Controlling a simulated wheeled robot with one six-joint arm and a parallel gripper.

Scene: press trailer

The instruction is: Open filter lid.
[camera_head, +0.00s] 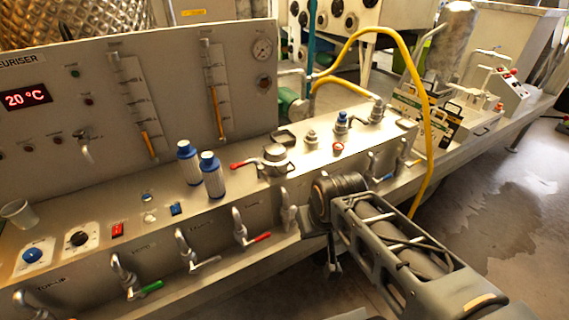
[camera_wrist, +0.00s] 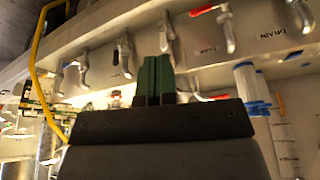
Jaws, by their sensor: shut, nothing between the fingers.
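A round metal lid (camera_head: 275,155) sits on top of the press panel, with a red-tipped lever (camera_head: 240,165) at its left. It appears shut, and I cannot make it out clearly in the wrist view. Two white filter cartridges with blue caps stand left of it, one in front (camera_head: 212,178) and one behind (camera_head: 187,165). My gripper (camera_wrist: 157,78) has green fingers held together and empty. It is apart from the lid, in front of the panel; its fingertips are not clear in the head view.
Several metal tap handles line the panel's front, one red-tipped (camera_head: 258,238), one green-tipped (camera_head: 150,287). A yellow hose (camera_head: 425,110) arches at the right. A grey cup (camera_head: 18,212) stands at far left. Open floor (camera_head: 500,200) lies at the right.

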